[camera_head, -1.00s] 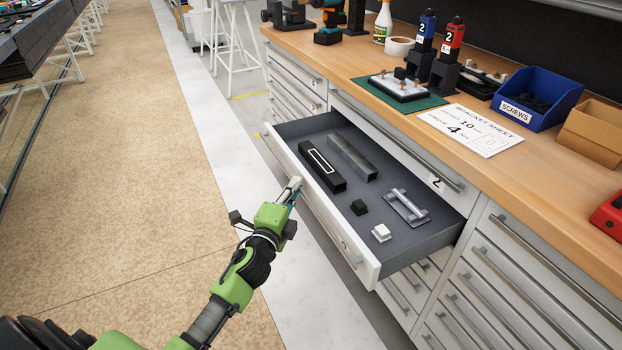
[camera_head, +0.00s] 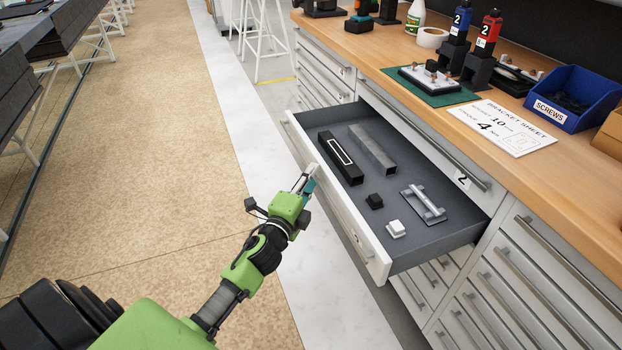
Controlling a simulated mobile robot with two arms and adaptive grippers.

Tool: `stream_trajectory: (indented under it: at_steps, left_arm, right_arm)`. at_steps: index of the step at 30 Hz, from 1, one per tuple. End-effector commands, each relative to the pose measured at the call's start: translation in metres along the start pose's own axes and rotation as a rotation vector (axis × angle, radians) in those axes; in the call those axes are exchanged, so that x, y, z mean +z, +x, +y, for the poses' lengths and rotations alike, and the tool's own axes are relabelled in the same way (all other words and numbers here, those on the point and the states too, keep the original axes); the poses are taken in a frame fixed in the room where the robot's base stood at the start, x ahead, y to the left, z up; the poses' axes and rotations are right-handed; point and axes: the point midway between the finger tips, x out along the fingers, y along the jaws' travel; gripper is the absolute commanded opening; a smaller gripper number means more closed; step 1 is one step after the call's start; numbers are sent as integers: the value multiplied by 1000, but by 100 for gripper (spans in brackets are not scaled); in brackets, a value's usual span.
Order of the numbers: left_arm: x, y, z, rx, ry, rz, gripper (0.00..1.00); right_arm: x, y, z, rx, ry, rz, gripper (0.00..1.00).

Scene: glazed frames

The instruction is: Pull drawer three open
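A drawer (camera_head: 435,243) stands pulled well out of the grey cabinet, below the closed drawer front labelled 2 (camera_head: 461,178). No number is readable on the open drawer. Its white front (camera_head: 335,200) faces left. Inside lie a black block with a white outline (camera_head: 340,157), a grey bar (camera_head: 372,149), a small black cube (camera_head: 375,201), a white piece (camera_head: 396,229) and a metal handle-shaped part (camera_head: 423,204). My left gripper (camera_head: 306,181) is at the outer face of the drawer front. Its hold on the handle is hidden. My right gripper is not in view.
The wooden worktop (camera_head: 400,50) carries a green mat (camera_head: 432,88), a bracket sheet (camera_head: 503,127) and a blue screws bin (camera_head: 568,98). More closed drawers (camera_head: 530,270) lie at the right. The floor (camera_head: 180,180) left of the drawer is clear.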

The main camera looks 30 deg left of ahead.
Motion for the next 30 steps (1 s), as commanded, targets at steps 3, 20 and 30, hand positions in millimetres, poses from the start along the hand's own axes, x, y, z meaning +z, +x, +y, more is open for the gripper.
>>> stream_trajectory:
  at_steps: [3, 20, 30]
  left_arm:
    - [0, -2, 0, 0, 0, 0, 26]
    - [0, -93, 1, 3, -2, -1, 26]
    - [0, -120, 0, 1, 0, -1, 26]
  right_arm:
    - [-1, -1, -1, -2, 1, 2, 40]
    - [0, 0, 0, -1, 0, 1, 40]
    - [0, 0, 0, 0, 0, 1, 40]
